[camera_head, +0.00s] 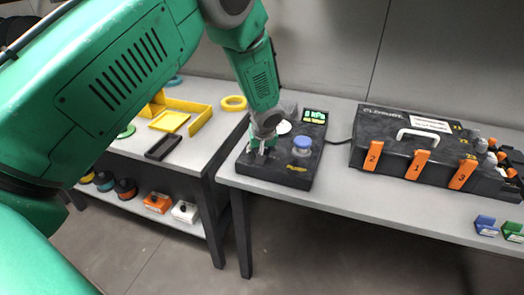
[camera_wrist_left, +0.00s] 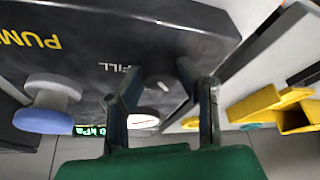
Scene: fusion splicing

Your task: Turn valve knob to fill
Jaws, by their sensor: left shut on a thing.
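A dark pump unit (camera_head: 272,177) lies on the right table, with a blue push knob (camera_head: 303,146), a small green-lit display (camera_head: 315,116) and a pale round face (camera_head: 284,127). In the left wrist view, the dark round valve knob (camera_wrist_left: 161,70) with a white pointer mark sits beside the printed word FILL. My left gripper (camera_head: 262,150) is down at the unit's left part. Its two fingers (camera_wrist_left: 160,84) are shut on the valve knob, one on each side. The blue knob (camera_wrist_left: 48,100) is clear of the fingers. My right gripper is not in view.
A black case (camera_head: 395,140) with orange numbered latches stands to the right, joined to the unit by a cable. A gap separates this table from the left table, which holds yellow trays (camera_head: 170,121) and a yellow ring (camera_head: 233,103). Small blue and green holders (camera_head: 486,224) lie at the right.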

